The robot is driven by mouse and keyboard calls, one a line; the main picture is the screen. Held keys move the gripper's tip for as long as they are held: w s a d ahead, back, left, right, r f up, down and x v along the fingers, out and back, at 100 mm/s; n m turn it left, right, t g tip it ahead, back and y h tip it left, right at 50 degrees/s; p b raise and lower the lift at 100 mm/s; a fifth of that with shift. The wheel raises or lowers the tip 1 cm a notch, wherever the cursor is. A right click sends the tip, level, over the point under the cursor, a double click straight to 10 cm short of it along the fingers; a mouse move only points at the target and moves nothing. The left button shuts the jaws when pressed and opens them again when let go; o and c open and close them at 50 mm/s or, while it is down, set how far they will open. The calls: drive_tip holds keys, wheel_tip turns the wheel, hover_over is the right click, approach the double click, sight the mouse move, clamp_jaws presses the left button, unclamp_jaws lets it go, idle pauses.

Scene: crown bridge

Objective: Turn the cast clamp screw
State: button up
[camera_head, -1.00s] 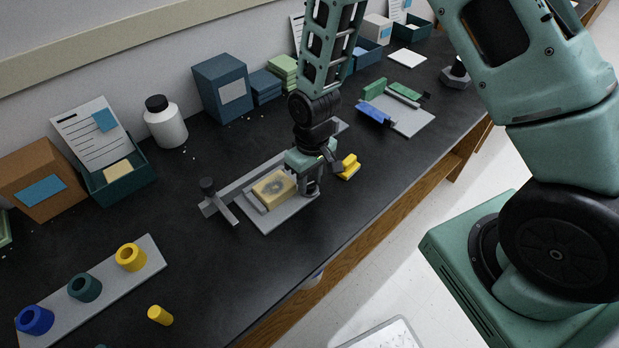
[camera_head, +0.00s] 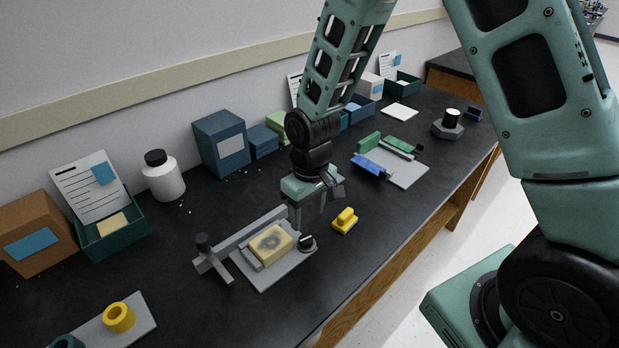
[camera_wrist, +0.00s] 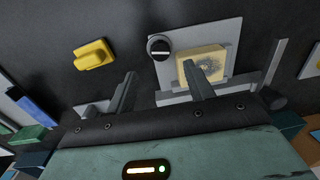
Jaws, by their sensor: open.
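The cast (camera_head: 270,244) is a pale yellow block with a dark patterned patch, held on a grey plate (camera_head: 268,281). It also shows in the wrist view (camera_wrist: 208,60). The clamp screw (camera_head: 307,242) is a round black knob with a white line across its top, at the right end of the cast. In the wrist view the knob (camera_wrist: 159,48) sits left of the cast, its line nearly level. My gripper (camera_head: 316,210) is open and empty, above and a little behind the knob. In the wrist view its fingers (camera_wrist: 158,84) point toward the plate, apart from the knob.
A yellow block with a raised grip (camera_head: 344,220) lies right of the plate. A grey bar with a black knob (camera_head: 203,243) runs behind the cast. Another plate with blue and green parts (camera_head: 404,174) lies farther right. Boxes and a white bottle (camera_head: 162,177) line the wall.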

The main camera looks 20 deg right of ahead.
wheel_tip(320, 180, up, 10)
drive_tip(key=shift+d, duration=0.3)
drive_tip(key=shift+w+b, duration=0.1)
drive_tip(key=shift+b, duration=0.25)
